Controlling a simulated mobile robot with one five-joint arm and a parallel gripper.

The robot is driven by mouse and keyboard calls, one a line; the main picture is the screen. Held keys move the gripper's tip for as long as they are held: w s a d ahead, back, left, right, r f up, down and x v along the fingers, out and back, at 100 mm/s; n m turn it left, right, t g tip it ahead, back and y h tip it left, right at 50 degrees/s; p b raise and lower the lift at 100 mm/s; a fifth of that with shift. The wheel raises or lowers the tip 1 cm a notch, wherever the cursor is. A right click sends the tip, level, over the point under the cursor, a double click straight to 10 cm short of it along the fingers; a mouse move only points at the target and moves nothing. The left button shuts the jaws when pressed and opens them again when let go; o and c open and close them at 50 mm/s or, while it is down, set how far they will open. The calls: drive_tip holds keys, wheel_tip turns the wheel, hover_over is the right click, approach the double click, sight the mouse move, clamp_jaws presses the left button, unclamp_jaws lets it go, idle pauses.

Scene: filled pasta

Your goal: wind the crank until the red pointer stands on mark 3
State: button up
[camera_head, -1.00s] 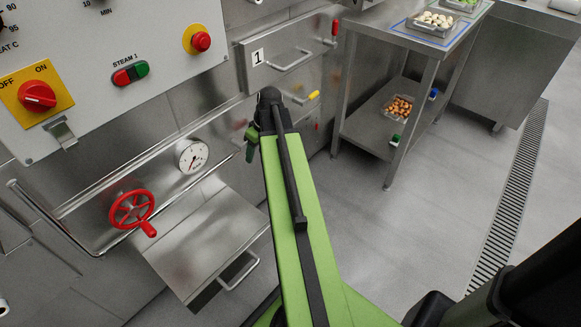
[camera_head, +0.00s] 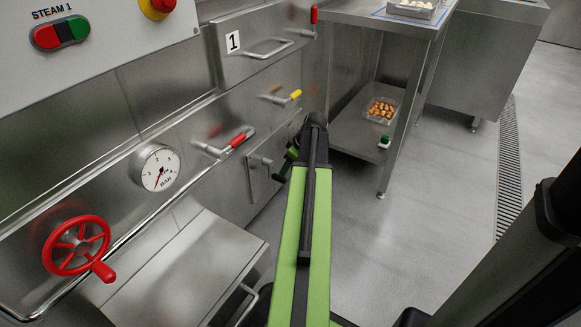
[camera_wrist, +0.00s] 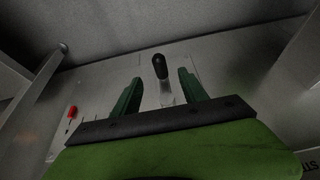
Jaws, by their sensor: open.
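A dark-knobbed handle on a metal stem (camera_wrist: 161,68) stands between the spread fingers of my gripper (camera_wrist: 160,88) in the wrist view, apart from both as far as I can tell. It may be the crank. In the head view my gripper (camera_head: 287,160) is half hidden behind my arm, beside a small metal plate with a latch-like fitting (camera_head: 257,163). A red handwheel with a side grip (camera_head: 77,245) is at the left, away from my gripper. A round BAR gauge (camera_head: 157,167) has a reddish needle pointing down-left. No red pointer beside a mark 3 can be made out.
A red-handled lever (camera_head: 238,140) and a yellow-handled one (camera_head: 295,95) stick out from the steel front. A drawer marked 1 (camera_head: 255,60) is above. A steel table (camera_head: 352,135) stands at the right. The floor (camera_head: 440,190) beyond my arm is clear.

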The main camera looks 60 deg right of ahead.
sight(281, 179)
drive_tip(key=b+x, duration=0.8)
drive_tip(key=x, duration=0.2)
drive_tip(key=shift+s, duration=0.1)
